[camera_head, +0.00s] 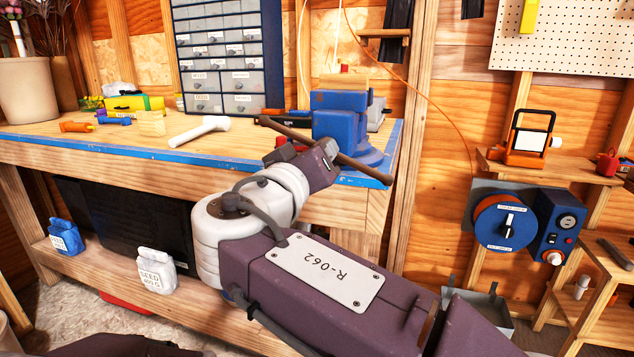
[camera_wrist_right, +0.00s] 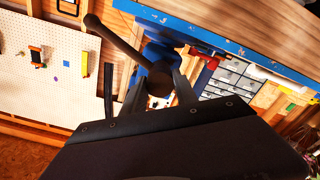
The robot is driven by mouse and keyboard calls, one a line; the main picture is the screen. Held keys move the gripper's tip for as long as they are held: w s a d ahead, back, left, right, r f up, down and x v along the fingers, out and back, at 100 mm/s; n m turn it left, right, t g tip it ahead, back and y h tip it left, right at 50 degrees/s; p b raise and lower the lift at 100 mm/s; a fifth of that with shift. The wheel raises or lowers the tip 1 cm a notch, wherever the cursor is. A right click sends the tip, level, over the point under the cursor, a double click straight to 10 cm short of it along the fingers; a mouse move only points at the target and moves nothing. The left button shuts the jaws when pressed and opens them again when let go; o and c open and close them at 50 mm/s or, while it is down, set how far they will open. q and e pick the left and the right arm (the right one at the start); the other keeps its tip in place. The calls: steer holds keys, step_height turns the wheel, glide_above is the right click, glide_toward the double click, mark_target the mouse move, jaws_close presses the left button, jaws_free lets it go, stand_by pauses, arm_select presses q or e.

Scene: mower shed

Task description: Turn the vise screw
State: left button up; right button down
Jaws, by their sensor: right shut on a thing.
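The blue vise (camera_head: 340,118) stands on the right front corner of the workbench, with a wooden block between its jaws. Its dark brown handle bar (camera_head: 368,171) crosses in front of the vise, sloping down to the right. My right gripper (camera_head: 302,150) is at the bar in front of the vise and is shut on it. In the right wrist view, the two fingers (camera_wrist_right: 160,92) stand on either side of the bar's round near part, and the bar (camera_wrist_right: 118,43) runs to the upper left. My gripper hides part of the bar and the vise screw. My left gripper is in neither view.
The workbench (camera_head: 120,160) has a blue front edge. An orange cord (camera_head: 425,90) hangs at right, above a blue reel (camera_head: 503,222).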

steer(key=m+b, duration=0.1)
steer(key=m, duration=0.1)
steer(key=m+b, duration=0.1)
steer(key=b, duration=0.1)
steer(key=shift+f+m, duration=0.2)
steer(key=shift+m, duration=0.2)
steer(key=m+b, duration=0.2)
steer(key=shift+m, duration=0.4)
steer(key=m+b, duration=0.1)
steer(key=m, duration=0.2)
steer(key=shift+r+b, duration=0.1)
steer(key=shift+b, duration=0.3)
steer(key=shift+m+b, duration=0.4)
steer(key=shift+m, duration=1.2)
steer(key=c, duration=1)
jaws_free()
steer(key=shift+s+r, duration=0.1)
steer(key=shift+o, duration=0.2)
